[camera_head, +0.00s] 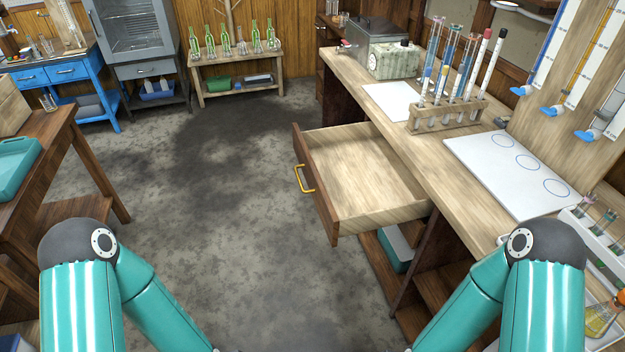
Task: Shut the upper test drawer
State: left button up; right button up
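A wooden drawer (365,165) under the bench top at the right is pulled far out toward the left. It looks empty inside. Its dark front panel (316,188) carries a yellow handle (303,179) and faces the open floor. My two arms show at the bottom left and bottom right, with their elbows bent and the forearms running down out of the picture. Both grippers are out of view, and neither arm touches the drawer.
The bench top (385,85) holds a test tube rack (447,113), a white board with circles (515,170) and a grey box device (378,45). Open shelves lie below the drawer. A brown table (50,150) stands at the left. The floor (215,200) between is clear.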

aim_at(357, 182)
jog(key=u, duration=0.05)
jog(key=i, duration=0.9)
jog(key=z, duration=0.3)
jog(key=k, duration=1.2)
jog(key=u, duration=0.25)
jog(key=i, duration=1)
jog(key=z, duration=0.1)
